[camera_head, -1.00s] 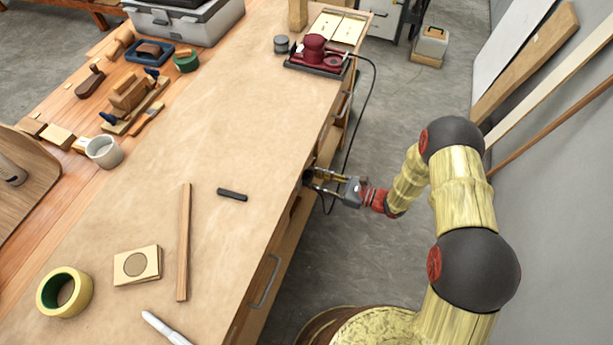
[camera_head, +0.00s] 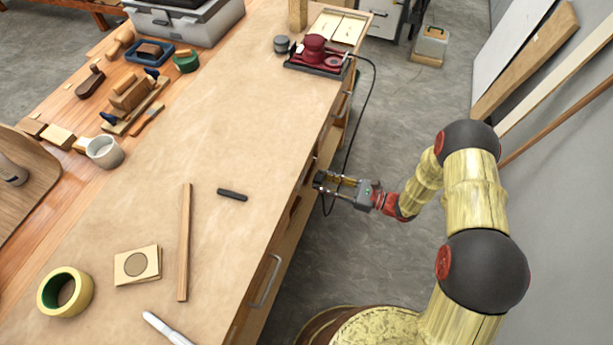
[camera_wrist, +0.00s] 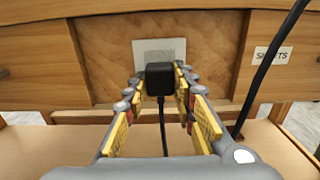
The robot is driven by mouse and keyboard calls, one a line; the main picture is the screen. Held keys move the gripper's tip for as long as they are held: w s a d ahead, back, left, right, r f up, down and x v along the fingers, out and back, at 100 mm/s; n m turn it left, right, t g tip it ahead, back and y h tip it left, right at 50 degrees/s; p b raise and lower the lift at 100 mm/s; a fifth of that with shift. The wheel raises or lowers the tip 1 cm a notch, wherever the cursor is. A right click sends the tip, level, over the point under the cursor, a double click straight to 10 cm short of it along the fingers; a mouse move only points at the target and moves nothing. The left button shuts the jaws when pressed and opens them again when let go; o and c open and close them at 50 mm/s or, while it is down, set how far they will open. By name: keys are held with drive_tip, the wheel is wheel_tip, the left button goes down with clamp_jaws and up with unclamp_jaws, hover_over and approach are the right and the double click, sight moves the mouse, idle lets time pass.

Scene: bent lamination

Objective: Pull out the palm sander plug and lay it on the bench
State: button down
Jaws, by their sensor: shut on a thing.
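The palm sander plug (camera_wrist: 159,78) is a black block with its cord hanging down from it. My gripper (camera_wrist: 161,88) is shut on it, one yellow-padded finger on each side. The pale outlet plate (camera_wrist: 147,52) is behind the plug on a wooden panel in the bench front. In the head view my gripper (camera_head: 330,183) is beside the bench's right side, below the top, with the plug just clear of the front. The dark red sander (camera_head: 317,55) sits at the far end of the bench (camera_head: 225,130). The plug's prongs are hidden.
The sander's black cable (camera_head: 370,100) loops down past the bench edge towards my gripper. The middle of the top is clear.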

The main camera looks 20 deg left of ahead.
drive_tip(key=shift+s+d, duration=0.1)
drive_tip(key=shift+d, duration=0.85)
drive_tip(key=shift+r, duration=0.1)
